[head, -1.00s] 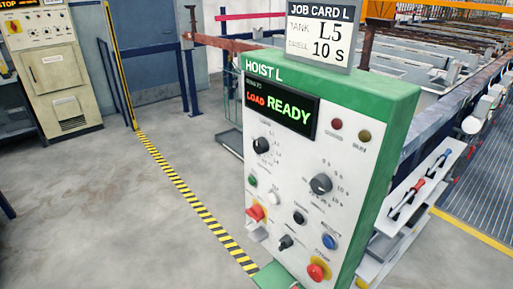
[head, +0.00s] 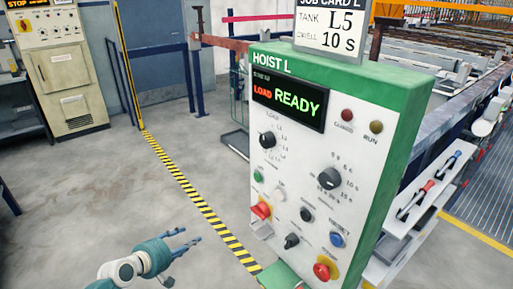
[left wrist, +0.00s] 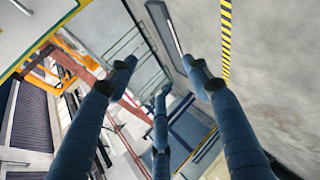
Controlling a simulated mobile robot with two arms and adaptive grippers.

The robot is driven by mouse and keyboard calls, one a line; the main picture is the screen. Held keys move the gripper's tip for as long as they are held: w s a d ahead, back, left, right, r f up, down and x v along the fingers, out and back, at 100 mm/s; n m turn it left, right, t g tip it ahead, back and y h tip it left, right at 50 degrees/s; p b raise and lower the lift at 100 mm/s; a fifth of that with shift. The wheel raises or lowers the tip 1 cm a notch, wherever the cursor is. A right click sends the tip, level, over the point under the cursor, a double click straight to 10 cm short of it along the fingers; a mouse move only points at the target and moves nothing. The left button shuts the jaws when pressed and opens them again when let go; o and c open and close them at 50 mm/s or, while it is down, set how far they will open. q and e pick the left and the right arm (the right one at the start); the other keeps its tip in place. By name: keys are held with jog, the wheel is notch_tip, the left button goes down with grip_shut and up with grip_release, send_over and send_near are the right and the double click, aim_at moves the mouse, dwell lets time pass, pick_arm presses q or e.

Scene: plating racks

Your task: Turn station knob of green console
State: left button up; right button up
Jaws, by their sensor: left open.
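The green console (head: 383,120) with a white front panel stands right of centre in the head view, headed HOIST L. Its display (head: 289,103) reads LOAD READY. The station knob (head: 267,140), a black dial with L-numbered marks around it, sits at the panel's upper left, below the display. My right gripper is not in view.
A job card (head: 331,32) on top of the console reads tank L5, dwell 10 S. Lower on the panel are several buttons, a small black switch and a red emergency button (head: 322,271). A tool shelf (head: 428,200) stands at the right. The floor left of the console is clear.

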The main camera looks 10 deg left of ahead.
pick_arm(q)
jog(key=w+d+r+n+t+h, duration=0.1)
jog(key=w+d+r+h, duration=0.15)
jog(key=r, duration=0.75)
jog(key=w+d+r+n+t+h, duration=0.1)
jog(key=d+r+h, duration=0.15)
jog(key=r, duration=0.75)
jog(key=g+h, duration=0.2)
jog(key=h, duration=0.3)
send_near(263, 142)
jog(key=shift+m, duration=0.3)
jog(key=p+x, duration=0.1)
jog(key=x, duration=0.2)
jog(key=p+x, duration=0.1)
jog(key=x, duration=0.2)
jog(key=shift+w+d+r+p, duration=0.25)
jog(key=shift+d+p, duration=0.05)
jog(key=shift+p, duration=0.1)
jog(key=shift+w+d+f, duration=0.2)
jog(key=shift+w+d, duration=0.25)
jog(key=shift+d, duration=0.05)
jog(key=c, duration=1.2)
jog(key=shift+o, duration=0.2)
